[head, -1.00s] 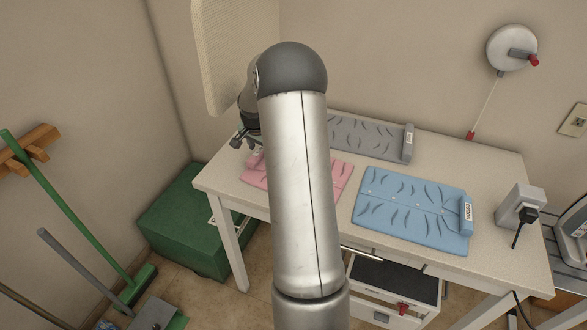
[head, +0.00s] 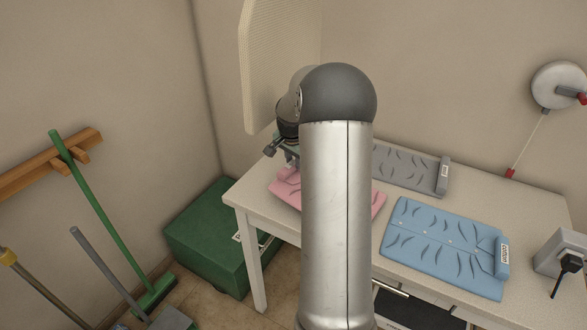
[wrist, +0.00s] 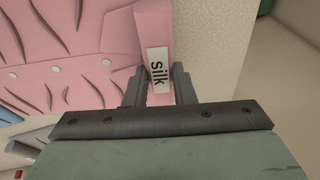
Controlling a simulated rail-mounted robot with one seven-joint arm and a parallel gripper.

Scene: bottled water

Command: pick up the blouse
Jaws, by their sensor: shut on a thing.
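Three flat folded garments with printed wrinkle lines are on the white table. The pink one (head: 287,190), at the table's left, has a thicker collar-like roll with a white "silk" label; I take it as the blouse. My gripper (wrist: 160,80) is shut on this roll, one finger on each side of the label, in the wrist view. The pink cloth (wrist: 70,45) spreads left from it with pale buttons. In the head view my arm hides the pink garment's middle and much of the gripper (head: 280,158). I cannot tell whether it is clear of the table.
A blue garment (head: 440,245) lies to the right and a grey one (head: 405,170) behind on the table (head: 245,200). A grey socket box (head: 560,255) stands at the right. A green box (head: 215,240) and a green broom (head: 100,210) are at the left.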

